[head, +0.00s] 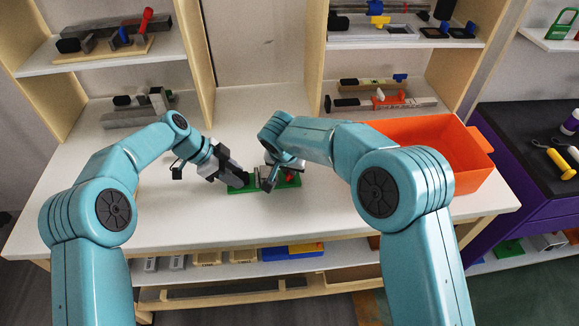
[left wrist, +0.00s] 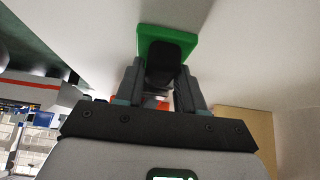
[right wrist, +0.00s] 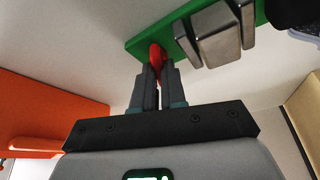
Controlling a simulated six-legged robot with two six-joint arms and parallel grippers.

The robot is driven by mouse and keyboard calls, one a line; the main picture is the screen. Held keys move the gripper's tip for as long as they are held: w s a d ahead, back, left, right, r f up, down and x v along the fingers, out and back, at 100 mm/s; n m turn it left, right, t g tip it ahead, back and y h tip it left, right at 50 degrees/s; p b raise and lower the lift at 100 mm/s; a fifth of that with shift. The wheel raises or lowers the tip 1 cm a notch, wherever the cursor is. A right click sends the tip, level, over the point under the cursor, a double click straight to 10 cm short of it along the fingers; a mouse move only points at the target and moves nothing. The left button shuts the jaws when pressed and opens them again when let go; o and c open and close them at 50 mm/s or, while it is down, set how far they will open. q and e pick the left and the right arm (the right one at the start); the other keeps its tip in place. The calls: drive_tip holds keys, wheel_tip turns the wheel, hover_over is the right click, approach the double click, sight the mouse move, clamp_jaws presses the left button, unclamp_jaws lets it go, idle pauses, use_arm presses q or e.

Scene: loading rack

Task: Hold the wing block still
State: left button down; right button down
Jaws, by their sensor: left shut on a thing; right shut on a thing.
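A green base (head: 238,190) lies on the white table below both grippers. In the right wrist view, a grey metal block (right wrist: 215,37) with a lower piece on each side sits on this base; I take it for the wing block. My left gripper (left wrist: 160,82) is shut on a black block (left wrist: 161,62) at one end of the green base. My right gripper (right wrist: 157,78) is shut on a red part (right wrist: 156,56) beside the grey block, near the other end. Neither gripper's fingers are on the grey block. My right arm partly hides it in the head view.
An orange bin (head: 452,150) stands on the table at the right. Shelves at the back hold several fixtures, including a wooden board with parts (head: 105,50). A black-topped purple bench (head: 535,150) is further right. The table's left front is clear.

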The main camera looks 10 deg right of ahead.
drive_tip(key=c, duration=1.2)
unclamp_jaws()
drive_tip(key=shift+r, duration=0.1)
drive_tip(key=v, duration=1.1)
drive_tip(key=shift+s+r, duration=0.15)
drive_tip(key=shift+r, duration=0.2)
use_arm(q)
drive_tip(key=c, duration=0.6)
unclamp_jaws()
